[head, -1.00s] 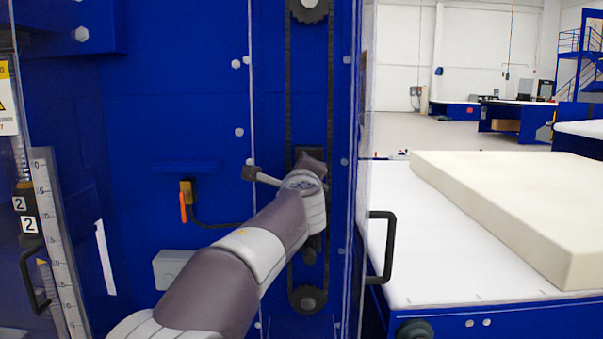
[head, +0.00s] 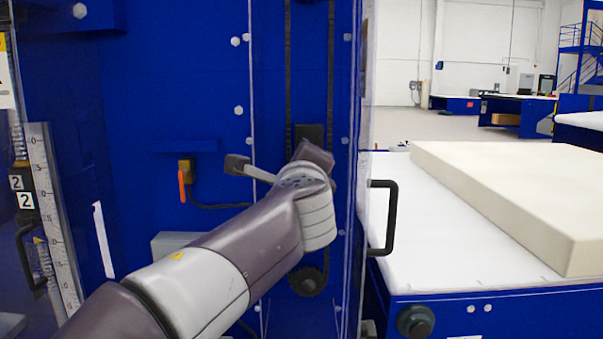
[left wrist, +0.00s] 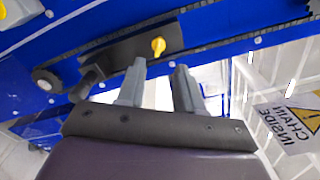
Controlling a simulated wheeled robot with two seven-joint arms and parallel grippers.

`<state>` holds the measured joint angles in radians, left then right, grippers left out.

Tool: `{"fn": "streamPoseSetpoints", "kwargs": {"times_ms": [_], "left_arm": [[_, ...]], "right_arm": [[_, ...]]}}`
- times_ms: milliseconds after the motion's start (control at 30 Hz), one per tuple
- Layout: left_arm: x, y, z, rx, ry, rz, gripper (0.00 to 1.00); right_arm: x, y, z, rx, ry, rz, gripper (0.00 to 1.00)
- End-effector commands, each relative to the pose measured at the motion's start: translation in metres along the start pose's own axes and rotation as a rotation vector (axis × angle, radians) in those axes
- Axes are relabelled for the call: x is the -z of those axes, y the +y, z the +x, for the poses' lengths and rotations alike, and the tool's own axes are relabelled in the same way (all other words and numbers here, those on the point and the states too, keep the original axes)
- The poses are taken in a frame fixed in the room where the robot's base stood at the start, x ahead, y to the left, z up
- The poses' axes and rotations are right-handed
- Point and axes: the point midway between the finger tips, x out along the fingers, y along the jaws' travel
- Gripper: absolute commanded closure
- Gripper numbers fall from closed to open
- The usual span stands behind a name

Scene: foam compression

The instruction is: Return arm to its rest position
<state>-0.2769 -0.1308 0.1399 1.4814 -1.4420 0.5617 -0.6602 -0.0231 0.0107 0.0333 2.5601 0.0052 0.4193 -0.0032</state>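My left arm (head: 200,285) reaches in from the lower left of the head view towards the chain drive on the blue machine. Its hand end is in front of the drive, and its fingers are hidden there. In the left wrist view my left gripper (left wrist: 160,78) has two grey fingers spread apart with nothing held between them. A dark bracket (left wrist: 118,50) with a yellow knob (left wrist: 158,46) lies beyond the fingertips; whether they touch it I cannot tell. My right gripper is not in view.
The blue machine panel (head: 150,110) is behind the arm. A clear guard door with a black handle (head: 389,215) stands just right of the hand. Further right, a cream foam block (head: 520,195) lies on a white table (head: 420,255). A ruler (head: 50,210) is at left.

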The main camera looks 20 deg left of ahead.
Motion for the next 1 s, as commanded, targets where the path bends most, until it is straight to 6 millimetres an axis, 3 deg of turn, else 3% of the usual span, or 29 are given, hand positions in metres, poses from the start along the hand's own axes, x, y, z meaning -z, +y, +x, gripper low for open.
{"fn": "streamPoseSetpoints", "kwargs": {"times_ms": [367,467,567,700,800,900,1000], "left_arm": [[0.0,0.0,-0.006,-0.001,0.0,-0.01,0.64],[0.016,0.016,-0.005,-0.053,0.052,-0.179,0.64],[0.061,0.076,-0.008,-0.244,0.145,-0.415,0.64],[0.122,0.198,-0.036,-0.646,0.156,-0.784,0.64],[0.149,0.275,-0.071,-0.919,0.06,-1.013,0.64],[0.164,0.337,-0.112,-1.142,-0.089,-1.195,0.64],[0.172,0.386,-0.154,-1.321,-0.264,-1.334,0.64]], "right_arm": [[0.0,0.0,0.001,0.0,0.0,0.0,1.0],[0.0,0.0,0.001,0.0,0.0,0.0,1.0],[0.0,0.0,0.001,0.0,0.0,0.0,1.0],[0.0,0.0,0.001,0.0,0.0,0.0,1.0],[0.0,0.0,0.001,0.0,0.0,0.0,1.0],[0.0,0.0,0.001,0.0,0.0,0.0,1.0],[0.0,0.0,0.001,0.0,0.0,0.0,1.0]]}}
